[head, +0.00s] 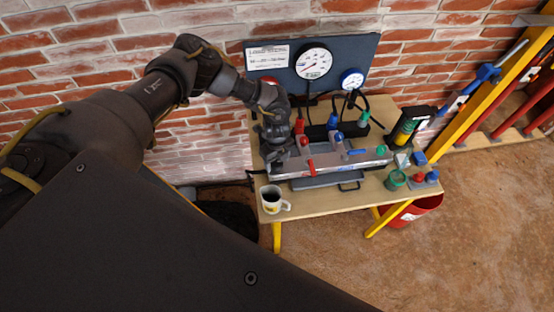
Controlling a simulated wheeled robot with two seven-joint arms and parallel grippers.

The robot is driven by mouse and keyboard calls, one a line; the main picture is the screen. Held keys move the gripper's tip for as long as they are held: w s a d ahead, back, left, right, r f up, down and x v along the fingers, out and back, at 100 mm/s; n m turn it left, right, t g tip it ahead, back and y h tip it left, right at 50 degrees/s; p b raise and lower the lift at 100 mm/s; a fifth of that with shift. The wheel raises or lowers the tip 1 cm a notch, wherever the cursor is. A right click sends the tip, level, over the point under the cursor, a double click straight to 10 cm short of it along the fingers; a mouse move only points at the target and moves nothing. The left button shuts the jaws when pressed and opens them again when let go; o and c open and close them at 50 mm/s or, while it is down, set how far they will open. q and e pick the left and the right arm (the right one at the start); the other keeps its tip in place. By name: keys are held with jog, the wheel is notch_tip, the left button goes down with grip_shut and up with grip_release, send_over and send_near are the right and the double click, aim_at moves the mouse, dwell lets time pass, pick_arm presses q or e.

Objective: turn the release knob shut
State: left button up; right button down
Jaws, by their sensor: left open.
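A grey metal manifold (340,160) lies along the wooden table (262,178). My left gripper (276,157) is open at the manifold's left end and hides that part. I cannot tell which part is the release knob; it may be behind the gripper. Contact between the fingers and the manifold cannot be made out. My right gripper is not in view.
A dark panel with a large gauge (313,62) and a smaller gauge (352,79) stands behind. A mug (273,199) sits at the table's front left. A green pot (396,180) and small items sit at the right. A red bucket (411,211) stands below.

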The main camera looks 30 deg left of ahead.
pick_arm(q)
jog(key=c, duration=1)
jog(key=m+b, duration=0.3)
jog(key=m, duration=0.1)
jog(key=shift+f, duration=0.2)
jog(key=m+b, duration=0.4)
jog(key=shift+m, duration=0.4)
jog(key=m+b, duration=0.5)
jog(key=shift+a, duration=0.1)
jog(key=shift+r+m+b, duration=0.2)
jog(key=shift+m+b, duration=1.65)
jog(key=shift+m, duration=0.25)
